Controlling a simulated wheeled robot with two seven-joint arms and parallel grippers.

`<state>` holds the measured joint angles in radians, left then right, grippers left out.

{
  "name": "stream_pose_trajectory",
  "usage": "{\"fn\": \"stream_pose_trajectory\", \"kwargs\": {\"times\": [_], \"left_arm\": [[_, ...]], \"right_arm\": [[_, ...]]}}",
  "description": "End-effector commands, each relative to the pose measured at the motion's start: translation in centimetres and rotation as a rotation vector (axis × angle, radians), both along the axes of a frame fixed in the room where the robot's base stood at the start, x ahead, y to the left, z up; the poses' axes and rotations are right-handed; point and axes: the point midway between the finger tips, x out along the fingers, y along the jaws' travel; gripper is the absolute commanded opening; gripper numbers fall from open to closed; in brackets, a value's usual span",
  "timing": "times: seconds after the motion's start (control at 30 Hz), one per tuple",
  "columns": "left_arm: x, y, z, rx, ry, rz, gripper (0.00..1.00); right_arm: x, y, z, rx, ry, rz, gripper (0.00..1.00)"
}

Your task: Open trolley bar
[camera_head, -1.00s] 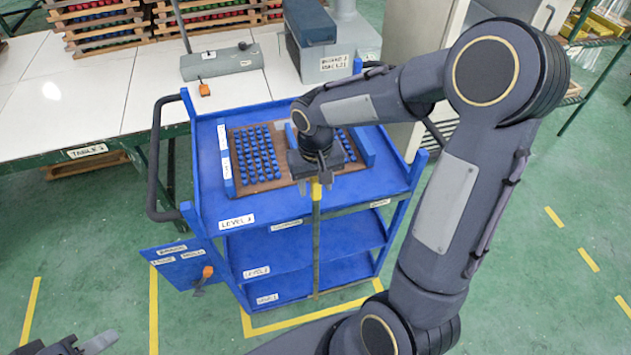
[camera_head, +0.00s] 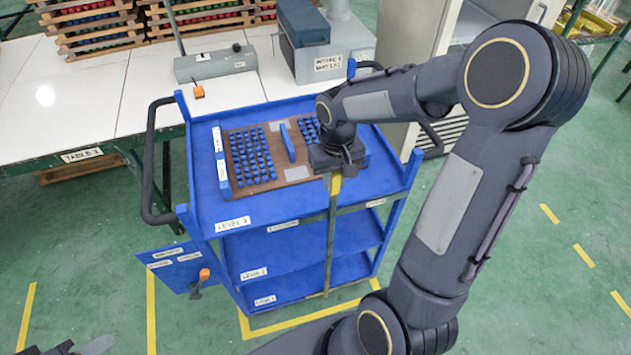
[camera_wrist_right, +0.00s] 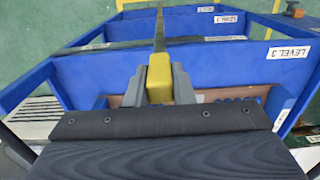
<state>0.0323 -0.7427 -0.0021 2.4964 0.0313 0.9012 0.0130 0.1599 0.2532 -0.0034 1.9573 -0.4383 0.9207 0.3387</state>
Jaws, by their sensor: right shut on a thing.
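The blue trolley (camera_head: 240,209) stands in the middle of the head view, with three shelf levels. Its upright bar (camera_head: 331,235) runs down the front and has a yellow top end (camera_head: 336,184). My right gripper (camera_head: 337,172) is at the top shelf's front edge, shut on the yellow end. In the right wrist view the two fingers of the right gripper (camera_wrist_right: 160,85) press on both sides of the yellow piece (camera_wrist_right: 159,88), and the bar (camera_wrist_right: 160,35) extends away from it. My left gripper (camera_head: 85,347) shows only partly at the bottom left corner; its jaws are unclear.
A brown tray (camera_head: 298,174) with several blue pieces lies on the top shelf. A blue panel (camera_head: 172,264) with an orange knob sticks out at the trolley's lower left. A white table (camera_head: 100,95) stands behind. Green floor (camera_head: 90,220) is free at left.

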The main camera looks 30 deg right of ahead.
Motion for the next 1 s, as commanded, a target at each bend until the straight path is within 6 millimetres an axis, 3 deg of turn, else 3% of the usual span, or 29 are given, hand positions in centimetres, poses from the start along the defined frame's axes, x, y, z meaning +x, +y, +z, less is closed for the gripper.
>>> {"fn": "stream_pose_trajectory", "kwargs": {"times": [0.3, 0.5, 0.7, 1.0], "left_arm": [[0.0, 0.0, 0.1, 0.0, 0.0, 0.0, 0.36], [0.0, 0.0, 0.0, 0.0, 0.0, 0.0, 0.36], [0.0, 0.0, 0.0, 0.0, 0.0, 0.0, 0.36], [0.0, 0.0, 0.0, 0.0, 0.0, 0.0, 0.36]], "right_arm": [[-2.4, -9.9, 0.1, -0.002, -0.001, -0.013, 0.0], [-3.6, -14.9, 0.0, -0.003, 0.0, -0.009, 0.0], [-4.3, -18.1, 0.0, -0.002, -0.001, -0.005, 0.0], [-4.6, -19.5, 0.1, -0.002, -0.001, 0.0, 0.0]]}}
